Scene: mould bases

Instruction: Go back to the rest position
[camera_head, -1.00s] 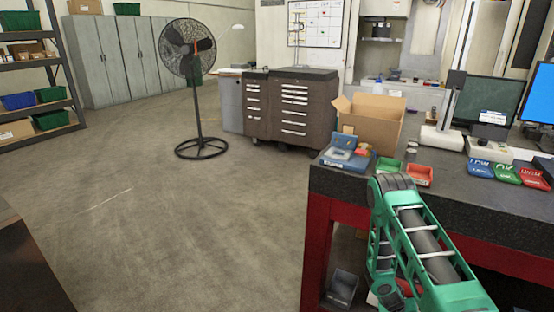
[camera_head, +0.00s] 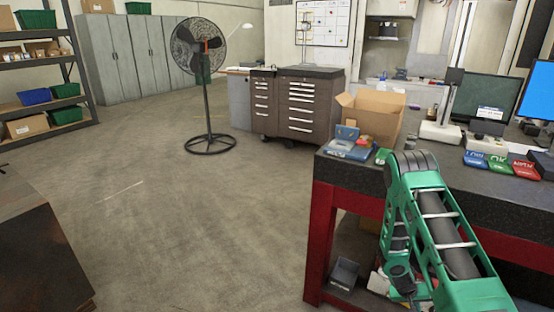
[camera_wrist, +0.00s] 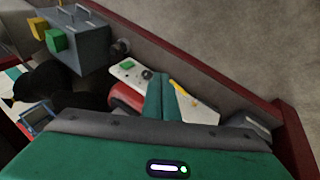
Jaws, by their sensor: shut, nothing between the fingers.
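My green arm (camera_head: 445,235) is folded in front of the workbench (camera_head: 345,172) at the right of the head view. The hand end is low and mostly hidden by the arm there. In the wrist view, my gripper (camera_wrist: 163,76) shows as two teal fingers close together, shut and empty. Beyond the fingers is the lower part of the bench, with a white panel (camera_wrist: 205,107) and a yellow tool (camera_wrist: 182,87). I cannot tell exactly how far the fingers are from them.
The bench top holds a cardboard box (camera_head: 370,115), a blue tray (camera_head: 348,151), labelled bins (camera_head: 500,163) and monitors (camera_head: 488,100). A grey bin (camera_head: 345,272) sits under the bench. A fan (camera_head: 208,145) stands beyond. A dark table edge (camera_head: 40,255) is at left; the middle floor is clear.

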